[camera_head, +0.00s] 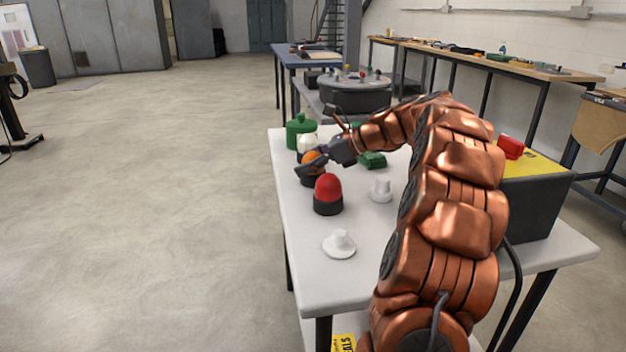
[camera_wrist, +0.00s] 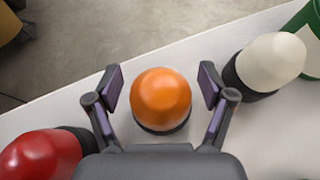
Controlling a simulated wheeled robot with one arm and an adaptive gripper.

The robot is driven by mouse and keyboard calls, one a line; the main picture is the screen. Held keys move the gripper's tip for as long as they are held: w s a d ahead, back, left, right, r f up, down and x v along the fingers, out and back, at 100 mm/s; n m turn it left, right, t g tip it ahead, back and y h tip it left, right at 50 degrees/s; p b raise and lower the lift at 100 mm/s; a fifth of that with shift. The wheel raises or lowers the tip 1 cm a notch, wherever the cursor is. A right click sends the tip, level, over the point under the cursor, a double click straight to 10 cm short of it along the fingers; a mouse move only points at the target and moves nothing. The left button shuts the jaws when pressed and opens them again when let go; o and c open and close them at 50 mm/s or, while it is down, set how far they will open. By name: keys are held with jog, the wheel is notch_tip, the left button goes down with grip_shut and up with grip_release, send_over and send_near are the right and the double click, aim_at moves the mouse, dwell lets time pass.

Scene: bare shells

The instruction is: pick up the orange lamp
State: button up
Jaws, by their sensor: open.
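The orange lamp (camera_wrist: 160,98), a rounded orange dome on a dark base, stands on the white table (camera_head: 300,255) near its left edge. In the head view the lamp (camera_head: 311,158) is partly hidden by my gripper (camera_head: 312,166). In the wrist view my gripper (camera_wrist: 162,88) is open, with one finger on each side of the lamp and a visible gap on both sides. Whether any finger touches it lower down is hidden.
A red lamp (camera_head: 328,190) stands close in front of the orange one. A white lamp (camera_head: 307,142) and a green canister (camera_head: 301,128) stand behind. White pieces (camera_head: 339,244) and (camera_head: 381,190), a green object (camera_head: 373,160) and a dark bin (camera_head: 535,205) share the table.

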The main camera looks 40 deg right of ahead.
jog(key=shift+w+a+f, duration=0.2)
jog(key=shift+w+a, duration=0.05)
jog(key=shift+w, duration=0.05)
jog(key=c, duration=1.3)
